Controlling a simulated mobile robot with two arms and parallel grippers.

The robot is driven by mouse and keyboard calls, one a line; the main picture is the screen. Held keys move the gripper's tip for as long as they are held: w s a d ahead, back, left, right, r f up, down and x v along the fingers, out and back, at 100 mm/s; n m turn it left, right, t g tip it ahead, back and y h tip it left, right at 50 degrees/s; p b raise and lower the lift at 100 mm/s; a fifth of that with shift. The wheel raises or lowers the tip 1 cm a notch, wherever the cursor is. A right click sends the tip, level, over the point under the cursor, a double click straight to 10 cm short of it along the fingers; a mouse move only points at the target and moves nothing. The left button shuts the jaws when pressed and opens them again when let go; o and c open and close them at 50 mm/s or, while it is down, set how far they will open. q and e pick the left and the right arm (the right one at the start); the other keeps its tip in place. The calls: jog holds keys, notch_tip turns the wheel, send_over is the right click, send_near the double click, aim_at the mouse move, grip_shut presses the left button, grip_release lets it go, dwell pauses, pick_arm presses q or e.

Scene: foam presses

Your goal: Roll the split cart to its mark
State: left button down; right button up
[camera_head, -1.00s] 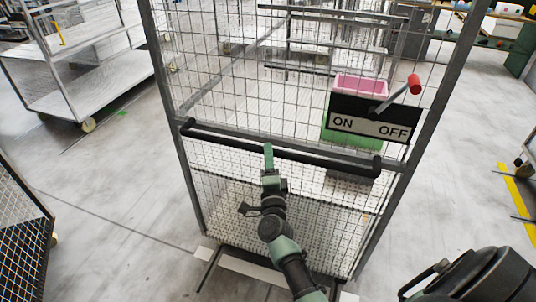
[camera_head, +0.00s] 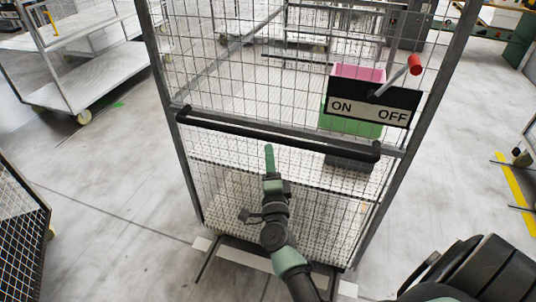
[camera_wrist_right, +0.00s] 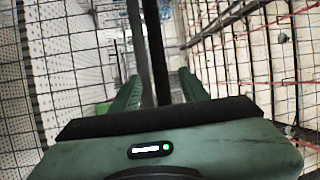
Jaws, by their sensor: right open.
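The split cart is a tall grey mesh cage (camera_head: 196,185) in the middle of the head view, with a black push bar (camera_head: 300,146) across its near side. A plate marked ON and OFF (camera_head: 367,111) carries a lever with a red knob (camera_head: 415,65). My right gripper (camera_head: 269,150) is open, its tip just below the bar in the head view. In the right wrist view the dark bar (camera_wrist_right: 156,60) shows between the spread green fingers of my gripper (camera_wrist_right: 157,90), with no grip on it. My left gripper is out of view.
Pink (camera_head: 359,74) and green (camera_head: 350,125) boxes show behind the plate. A white strip (camera_head: 245,257) lies on the floor at the cart's near foot. A shelf trolley (camera_head: 100,80) stands left, a mesh cage (camera_head: 20,240) near left. Yellow tape (camera_head: 515,190) lies right.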

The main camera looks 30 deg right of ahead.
aim_at(269, 141)
jog(key=shift+w+d, duration=0.35)
jog(key=shift+w, duration=0.1)
jog(key=p+x, duration=0.1)
jog(key=x, duration=0.6)
jog(key=shift+w+d+r, duration=0.1)
grip_shut()
dwell(1.0)
